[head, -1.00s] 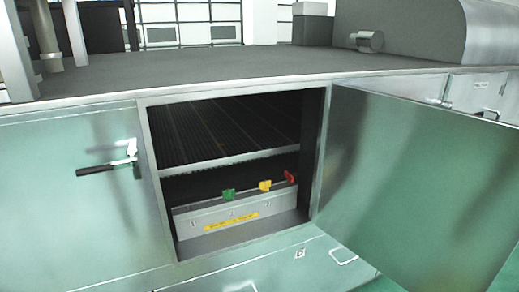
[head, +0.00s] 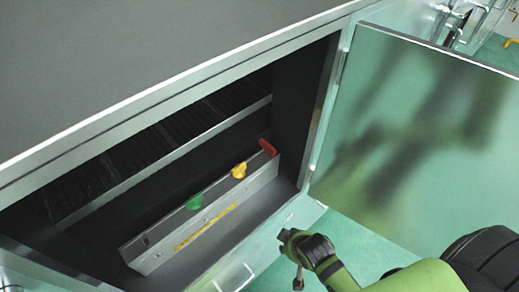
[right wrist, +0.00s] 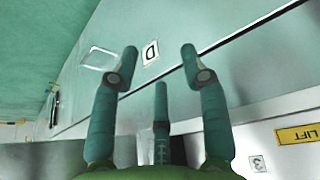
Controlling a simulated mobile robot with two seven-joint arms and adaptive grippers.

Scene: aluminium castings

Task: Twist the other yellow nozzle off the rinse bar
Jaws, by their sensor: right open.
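The rinse bar (head: 160,247) is a long grey metal bar inside the open cabinet, with a yellow strip label on its front. One yellow nozzle (head: 239,171) sits on its top edge towards the right end. No second yellow nozzle shows. A green nozzle (head: 194,201) stands left of it and a red piece (head: 267,147) is at the right end. My right gripper (head: 290,237) is outside the opening, lower right of the bar and apart from it. In the right wrist view its fingers (right wrist: 160,53) are spread, with nothing between them. My left gripper is not in view.
The open cabinet door (head: 425,125) stands to the right of the opening. The front sill (head: 262,240) lies between my right gripper and the bar.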

